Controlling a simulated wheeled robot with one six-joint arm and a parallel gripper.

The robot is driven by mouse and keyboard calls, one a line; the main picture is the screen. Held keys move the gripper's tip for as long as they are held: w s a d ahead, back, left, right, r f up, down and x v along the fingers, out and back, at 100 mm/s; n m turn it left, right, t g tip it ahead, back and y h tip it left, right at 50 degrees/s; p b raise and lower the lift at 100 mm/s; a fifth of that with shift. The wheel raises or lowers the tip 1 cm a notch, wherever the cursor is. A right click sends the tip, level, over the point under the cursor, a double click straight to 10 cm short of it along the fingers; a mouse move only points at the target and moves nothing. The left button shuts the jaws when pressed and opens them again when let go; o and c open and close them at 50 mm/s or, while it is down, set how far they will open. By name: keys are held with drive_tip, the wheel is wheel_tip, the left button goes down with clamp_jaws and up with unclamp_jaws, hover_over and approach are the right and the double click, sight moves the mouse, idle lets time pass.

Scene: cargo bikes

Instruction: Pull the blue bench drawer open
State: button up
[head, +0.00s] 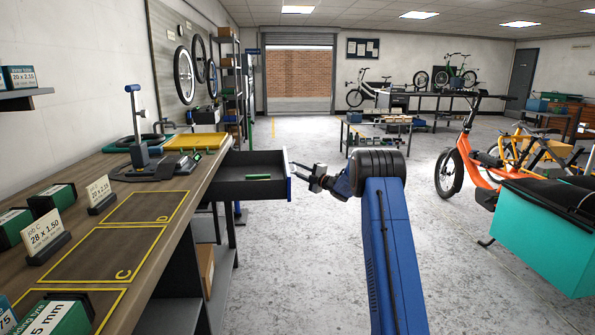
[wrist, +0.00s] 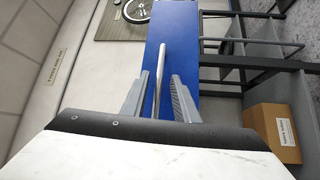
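The blue bench drawer (head: 289,187) stands pulled out from the side of the wooden bench in the head view. Its dark inside shows, with a small green item (head: 258,177) in it. In the wrist view its blue front (wrist: 187,60) fills the middle, with a silver bar handle (wrist: 161,65). My gripper (head: 298,170) is at the drawer's front. In the wrist view my gripper (wrist: 159,95) is open, its fingers on either side of the handle with gaps. I cannot tell how deep the handle sits between the fingers.
The bench top (head: 150,212) holds boxes, label stands and a blue-topped stand (head: 139,130). A cardboard box (wrist: 274,132) sits on a shelf below. An orange cargo bike (head: 480,175) stands to the right. The floor (head: 300,255) around my arm is clear.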

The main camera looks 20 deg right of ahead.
drive_tip(key=v, duration=1.7)
drive_tip(key=shift+s+f, duration=0.15)
drive_tip(key=shift+s, duration=0.05)
